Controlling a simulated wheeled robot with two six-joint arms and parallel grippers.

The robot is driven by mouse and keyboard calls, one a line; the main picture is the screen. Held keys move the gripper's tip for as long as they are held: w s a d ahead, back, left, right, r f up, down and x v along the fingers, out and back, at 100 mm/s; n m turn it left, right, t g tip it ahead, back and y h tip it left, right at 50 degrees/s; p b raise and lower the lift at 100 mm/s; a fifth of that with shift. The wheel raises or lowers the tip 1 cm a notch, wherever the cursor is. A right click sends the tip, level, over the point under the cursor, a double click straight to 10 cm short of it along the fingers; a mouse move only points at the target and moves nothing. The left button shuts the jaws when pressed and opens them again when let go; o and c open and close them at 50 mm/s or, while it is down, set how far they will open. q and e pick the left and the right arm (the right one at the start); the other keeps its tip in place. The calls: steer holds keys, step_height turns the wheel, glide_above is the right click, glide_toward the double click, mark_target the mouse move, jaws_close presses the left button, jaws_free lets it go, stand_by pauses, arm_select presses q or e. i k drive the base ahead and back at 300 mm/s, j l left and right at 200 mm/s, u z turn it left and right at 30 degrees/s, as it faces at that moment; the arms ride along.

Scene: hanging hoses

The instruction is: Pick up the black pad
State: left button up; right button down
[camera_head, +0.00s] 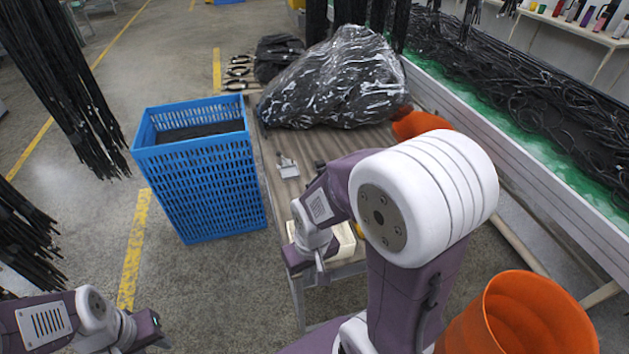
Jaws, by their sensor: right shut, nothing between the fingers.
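A dark flat surface (200,131) shows inside the blue crate (205,185); I cannot tell for sure that it is the black pad. No other clear black pad shows. My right gripper (320,274) is shut and empty, pointing down near the table's front edge, to the right of the crate. My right arm hides part of the table behind it. My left gripper (160,338) is low at the bottom left, in front of the crate and apart from it. Its fingertips are too unclear to read.
A table (270,150) carries a large black plastic-wrapped bundle (335,80), a small grey metal piece (287,166) and a cream box (346,241), partly hidden. Black hoses hang at the left (65,80). An orange cone-like thing (530,315) stands at the lower right.

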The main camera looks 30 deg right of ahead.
mark_target(320, 164)
steer(key=i+j+z, duration=0.1)
steer(key=j, duration=0.25)
steer(key=i+j+z, duration=0.1)
steer(key=j, duration=0.25)
steer(key=i+j+z, duration=0.15)
steer(key=j, duration=0.2)
steer(key=j+z, duration=0.1)
steer(key=j, duration=0.25)
steer(key=i+j+z, duration=0.2)
steer(key=i, duration=0.25)
steer(key=i+j+z, duration=0.15)
steer(key=i, duration=0.3)
steer(key=i+j+z, duration=0.2)
steer(key=i, duration=0.25)
steer(key=i+l+z, duration=0.2)
steer(key=i, duration=0.2)
steer(key=i+z, duration=0.15)
steer(key=i, duration=0.2)
